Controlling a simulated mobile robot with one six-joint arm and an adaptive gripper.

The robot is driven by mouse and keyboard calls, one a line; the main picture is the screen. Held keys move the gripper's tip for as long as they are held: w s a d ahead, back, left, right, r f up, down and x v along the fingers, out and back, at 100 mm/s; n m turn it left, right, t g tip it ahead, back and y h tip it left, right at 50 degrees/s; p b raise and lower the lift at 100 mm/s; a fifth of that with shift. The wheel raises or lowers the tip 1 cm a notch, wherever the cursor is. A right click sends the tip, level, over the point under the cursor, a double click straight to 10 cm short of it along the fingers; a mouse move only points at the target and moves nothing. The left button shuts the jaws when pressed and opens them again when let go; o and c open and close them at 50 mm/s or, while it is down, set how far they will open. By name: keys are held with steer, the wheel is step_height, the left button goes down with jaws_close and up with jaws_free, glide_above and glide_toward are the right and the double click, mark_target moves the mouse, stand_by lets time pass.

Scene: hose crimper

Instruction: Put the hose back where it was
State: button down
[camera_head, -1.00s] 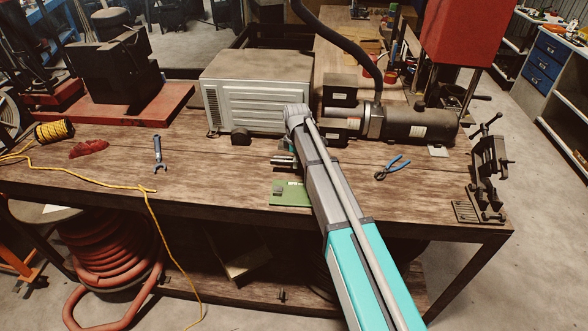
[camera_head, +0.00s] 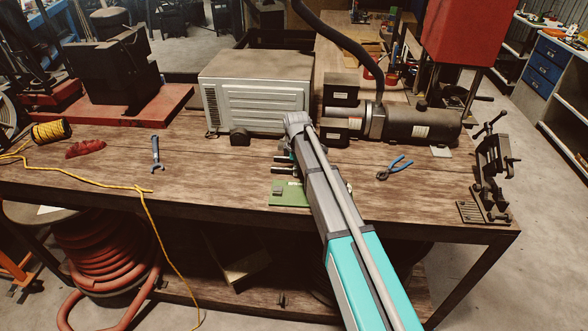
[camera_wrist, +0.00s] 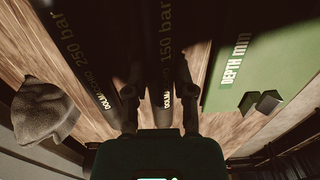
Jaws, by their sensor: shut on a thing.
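In the wrist view, a black hose marked 150 bar (camera_wrist: 167,55) runs between the two fingers of my gripper (camera_wrist: 158,105), which is shut on it. A second black hose marked 250 bar (camera_wrist: 85,60) lies beside it on the left, outside the fingers. A green plate lettered DEPTH mm (camera_wrist: 225,90) lies on the right. It also shows in the head view (camera_head: 284,202) on the bench. In the head view my arm hides most of the gripper, and only short hose ends (camera_head: 283,169) show left of it. I cannot tell whether the held hose touches the bench.
The wooden bench (camera_head: 215,170) has clear room left of the arm. A grey ribbed box (camera_head: 258,95) and a dark motor unit (camera_head: 420,124) stand behind. Blue-handled pliers (camera_head: 395,168) and a clamp stand (camera_head: 490,170) are to the right.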

steer(key=shift+c, duration=2.3)
jaws_free()
steer(key=shift+r, duration=0.1)
step_height(320, 180, up, 12)
steer(key=p, duration=1.2)
steer(key=s+d+m, duration=0.3)
steer(key=s+d, duration=0.1)
steer(key=s+d+m, duration=0.2)
steer(key=s+d, duration=0.2)
steer(key=d, duration=0.1)
steer(key=s+d+m, duration=0.3)
steer(key=s+d, duration=0.2)
steer(key=shift+m, duration=0.3)
steer(key=s+d+m, duration=0.9)
steer(key=s, duration=0.4)
steer(key=shift+d, duration=0.15)
